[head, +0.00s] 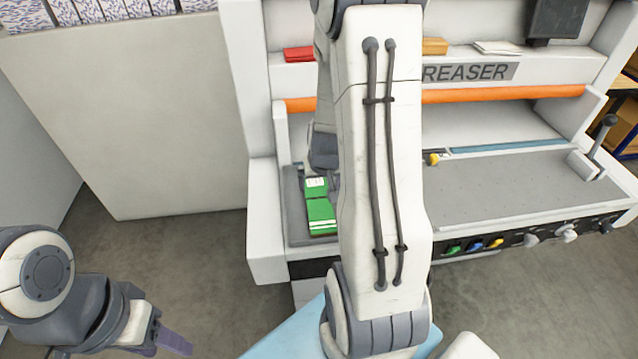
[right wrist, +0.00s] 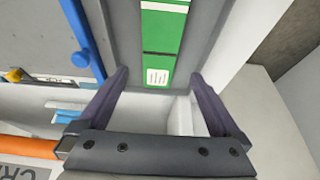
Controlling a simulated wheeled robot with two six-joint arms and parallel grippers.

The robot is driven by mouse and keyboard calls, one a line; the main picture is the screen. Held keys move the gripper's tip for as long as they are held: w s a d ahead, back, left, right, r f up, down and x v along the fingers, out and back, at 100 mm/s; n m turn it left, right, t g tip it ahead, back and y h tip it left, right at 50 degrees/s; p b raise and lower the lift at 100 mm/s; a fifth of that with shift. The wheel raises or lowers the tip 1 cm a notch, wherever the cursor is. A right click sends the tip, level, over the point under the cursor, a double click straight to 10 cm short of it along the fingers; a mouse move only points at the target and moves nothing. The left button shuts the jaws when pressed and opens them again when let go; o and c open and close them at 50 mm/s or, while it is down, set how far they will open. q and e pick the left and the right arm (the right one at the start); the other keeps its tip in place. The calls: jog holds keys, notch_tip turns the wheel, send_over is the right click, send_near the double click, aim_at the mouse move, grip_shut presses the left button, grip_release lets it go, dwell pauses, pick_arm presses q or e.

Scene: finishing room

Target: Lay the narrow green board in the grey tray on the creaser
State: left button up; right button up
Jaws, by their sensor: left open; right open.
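The green board (head: 320,212) lies flat in the grey tray (head: 295,220) at the left end of the creaser (head: 540,180). A white label shows on its far end, and a dark line crosses it. In the right wrist view the board (right wrist: 162,32) lies in the tray (right wrist: 203,30), with its labelled end toward my right gripper (right wrist: 158,75). That gripper is open, with its fingers apart on either side of this end and nothing held. My right arm hides part of the creaser in the head view. My left gripper (head: 168,342) is open and empty at the lower left, away from the creaser.
An orange roller (head: 500,93) spans the creaser behind its grey bed. A lever (head: 603,135) stands at the right, and coloured knobs line the front. A red item (head: 299,54) lies on the upper shelf. A pale partition (head: 130,120) stands left, with open floor before it.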

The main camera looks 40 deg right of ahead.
jog(key=s+a+r+n+g+y, duration=0.1)
jog(key=a+r+n+y, duration=0.2)
jog(key=a, duration=0.8)
jog(key=s+a+r+n, duration=0.1)
jog(key=a+r+n, duration=0.35)
jog(key=a, duration=0.65)
pick_arm(q)
jog(key=shift+r, duration=0.55)
pick_arm(e)
jog(key=s+a+r+n+g, duration=0.1)
jog(key=s+a+r+n, duration=0.1)
jog(key=s+a, duration=0.3)
jog(key=s+a+r+n+g, duration=0.1)
jog(key=s+a+r+n, duration=0.2)
jog(key=s, duration=0.8)
jog(key=shift+a+r+n+g, duration=0.4)
jog(key=shift+a+n, duration=0.15)
jog(key=shift+a, duration=0.45)
pick_arm(q)
notch_tip(320, 180, down, 3)
jog(key=shift+r+b, duration=0.1)
jog(key=shift+b, duration=1.1)
pick_arm(e)
notch_tip(320, 180, down, 3)
jog(key=shift+w, duration=0.1)
